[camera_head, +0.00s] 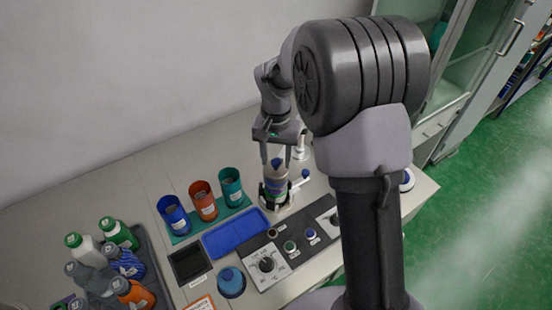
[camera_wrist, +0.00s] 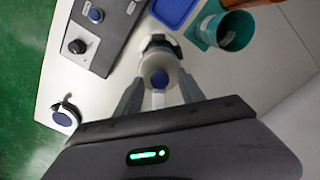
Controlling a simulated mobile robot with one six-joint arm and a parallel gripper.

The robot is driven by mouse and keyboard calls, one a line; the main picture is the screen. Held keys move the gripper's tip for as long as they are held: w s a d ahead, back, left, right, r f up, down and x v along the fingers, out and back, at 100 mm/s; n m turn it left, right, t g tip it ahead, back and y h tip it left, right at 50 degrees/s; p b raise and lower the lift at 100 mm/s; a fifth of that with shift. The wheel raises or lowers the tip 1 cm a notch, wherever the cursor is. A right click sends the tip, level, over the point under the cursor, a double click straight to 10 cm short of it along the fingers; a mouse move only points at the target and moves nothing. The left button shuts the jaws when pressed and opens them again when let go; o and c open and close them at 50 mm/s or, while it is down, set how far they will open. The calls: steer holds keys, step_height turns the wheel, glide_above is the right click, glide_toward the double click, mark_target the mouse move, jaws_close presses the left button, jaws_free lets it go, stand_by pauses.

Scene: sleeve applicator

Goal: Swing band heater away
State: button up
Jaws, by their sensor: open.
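A bottle (camera_head: 276,183) with a blue cap stands upright in a fixture on the bench. A dark band (camera_head: 263,194), seemingly the band heater, sits around its lower part; whether it is closed all round I cannot tell. A short lever with a blue knob (camera_head: 305,173) sticks out to the right of the bottle. My gripper (camera_head: 276,158) is open, pointing down, with its fingertips near the cap height. In the wrist view the blue cap (camera_wrist: 160,79) shows between the open fingers of my gripper (camera_wrist: 160,95). Contact cannot be told.
A control panel (camera_head: 262,282) with knobs and buttons lies in front of the fixture. A blue tray (camera_head: 238,235) and blue, orange and teal cups (camera_head: 231,188) stand to the left. A dark crate (camera_head: 153,262) holds several bottles. My arm hides the bench's right part.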

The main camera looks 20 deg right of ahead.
jaws_close()
stand_by(1.3)
